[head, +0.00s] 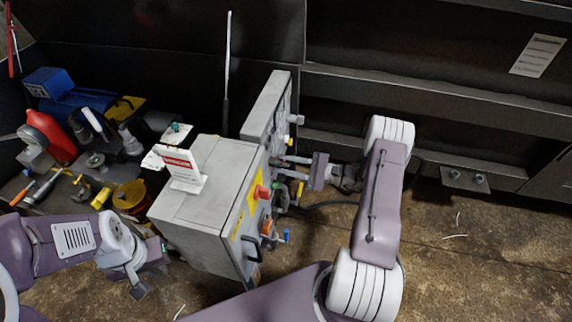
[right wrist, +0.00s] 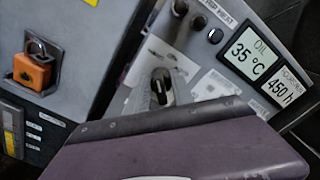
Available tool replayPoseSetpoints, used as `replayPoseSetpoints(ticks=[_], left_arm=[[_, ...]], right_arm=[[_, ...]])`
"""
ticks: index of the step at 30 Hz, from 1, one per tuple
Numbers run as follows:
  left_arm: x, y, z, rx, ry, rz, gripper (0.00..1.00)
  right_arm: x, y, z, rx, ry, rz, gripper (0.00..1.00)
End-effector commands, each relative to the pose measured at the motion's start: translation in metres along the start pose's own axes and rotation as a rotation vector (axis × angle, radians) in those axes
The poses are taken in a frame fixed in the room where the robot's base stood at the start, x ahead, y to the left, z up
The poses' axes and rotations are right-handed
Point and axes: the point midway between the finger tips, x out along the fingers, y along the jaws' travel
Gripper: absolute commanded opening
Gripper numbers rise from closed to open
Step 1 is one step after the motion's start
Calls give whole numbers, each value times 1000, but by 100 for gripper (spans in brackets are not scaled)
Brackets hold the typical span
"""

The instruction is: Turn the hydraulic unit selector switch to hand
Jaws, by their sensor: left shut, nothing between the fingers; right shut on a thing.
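The grey control box (head: 215,205) stands in the middle of the head view, with a narrower grey panel (head: 265,105) behind it. My right gripper (head: 284,163) reaches in from the right and is shut at the panel's front. The right wrist view shows a black selector knob (right wrist: 162,84) just beyond my purple gripper body, which hides the lower part of the panel. The fingers seem to be on this knob, but the contact is not clear. Its label is unreadable. My left gripper (head: 140,288) is shut and empty, low at the left, apart from the box.
A display (right wrist: 262,70) reads OIL 35 °C and 450 h. Another black knob (right wrist: 180,8) sits above. An orange padlock (right wrist: 32,70) and a red button (head: 262,192) are on the box. A cluttered bench (head: 70,185) is at the left; open floor (head: 470,250) is at the right.

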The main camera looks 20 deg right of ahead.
Motion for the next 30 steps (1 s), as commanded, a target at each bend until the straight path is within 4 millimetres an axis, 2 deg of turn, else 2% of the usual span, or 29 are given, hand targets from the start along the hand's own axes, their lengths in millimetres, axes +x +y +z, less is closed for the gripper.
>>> replayPoseSetpoints(ticks=[1, 2, 3, 11, 22, 25, 30], left_arm=[[0, 0, 0, 0, 0, 0, 0], [0, 0, 0, 0, 0, 0, 0], [0, 0, 0, 0, 0, 0, 0], [-1, 0, 0, 0, 0, 0, 0], [-11, 0, -1, 0, 0, 0, 0], [-12, 0, -1, 0, 0, 0, 0], [-12, 0, -1, 0, 0, 0, 0]], right_arm=[[0, 1, 0, 1, 1, 2, 0], [0, 1, 0, 1, 1, 2, 31], [0, 1, 0, 1, 1, 2, 34], [-3, 0, 0, 1, 2, 0, 34], [-77, -1, 0, 0, 4, -2, 34], [-87, 0, 0, 0, 2, 0, 34], [-91, 1, 0, 1, 0, 2, 34]])
